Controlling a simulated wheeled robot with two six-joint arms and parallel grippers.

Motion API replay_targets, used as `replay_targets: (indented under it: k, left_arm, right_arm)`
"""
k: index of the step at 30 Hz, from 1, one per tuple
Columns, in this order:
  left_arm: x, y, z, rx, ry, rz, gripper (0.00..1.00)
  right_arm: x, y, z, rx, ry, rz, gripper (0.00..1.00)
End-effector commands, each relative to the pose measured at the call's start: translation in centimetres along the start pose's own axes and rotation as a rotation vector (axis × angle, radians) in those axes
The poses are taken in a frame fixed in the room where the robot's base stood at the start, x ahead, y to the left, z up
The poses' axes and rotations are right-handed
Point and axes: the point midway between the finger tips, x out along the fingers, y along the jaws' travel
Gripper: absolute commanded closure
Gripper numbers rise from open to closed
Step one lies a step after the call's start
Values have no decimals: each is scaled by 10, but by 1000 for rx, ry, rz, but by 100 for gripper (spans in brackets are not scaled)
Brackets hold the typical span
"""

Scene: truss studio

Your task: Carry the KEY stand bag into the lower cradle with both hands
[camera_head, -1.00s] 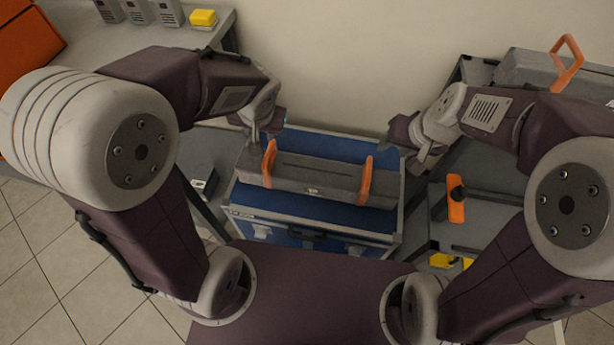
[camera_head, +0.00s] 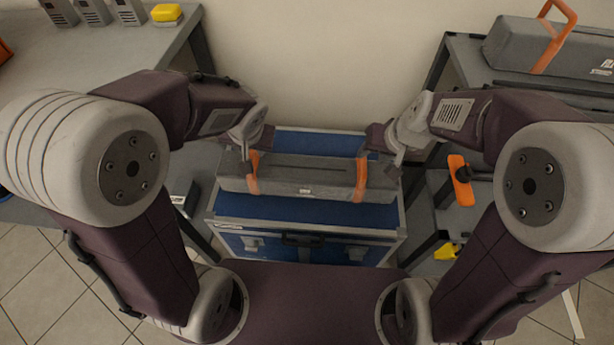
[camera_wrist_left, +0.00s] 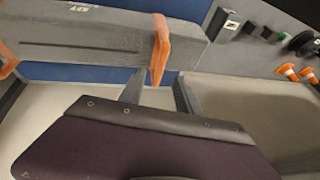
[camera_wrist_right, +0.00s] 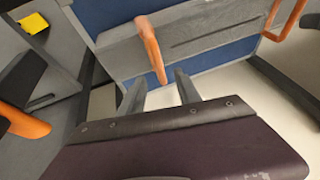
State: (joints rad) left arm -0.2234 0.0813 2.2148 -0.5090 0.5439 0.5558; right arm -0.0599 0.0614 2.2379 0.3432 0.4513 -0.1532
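The long grey KEY stand bag (camera_head: 305,178) lies across the blue case, with an orange strap handle near each end. Its lettering shows in the left wrist view (camera_wrist_left: 85,10). My left gripper (camera_head: 246,166) is at the left handle (camera_head: 253,172); in the left wrist view its fingers (camera_wrist_left: 158,95) are apart, with the handle's end before the gap. I cannot tell which part is the lower cradle.
The blue case (camera_head: 300,210) has a metal rim. At the right, a grey rack (camera_head: 465,65) bears another grey bag (camera_head: 550,48) on top. An orange-handled piece (camera_head: 461,180) and a yellow block (camera_head: 446,251) are lower down. A grey table (camera_head: 75,60) is at the left.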

Motion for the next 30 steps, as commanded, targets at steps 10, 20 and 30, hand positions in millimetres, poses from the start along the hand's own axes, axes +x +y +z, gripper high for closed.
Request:
replay_targets:
  k: [10, 20, 30]
  left_arm:
    - [60, 0, 1, 0, -4, 0, 60]
    - [75, 0, 0, -1, -1, 1, 60]
    - [74, 0, 0, -1, -1, 1, 100]
  right_arm:
    - [60, 0, 1, 0, -5, 0, 60]
    - [75, 0, 1, -2, -2, 1, 60]
    - [74, 0, 1, -1, -1, 1, 100]
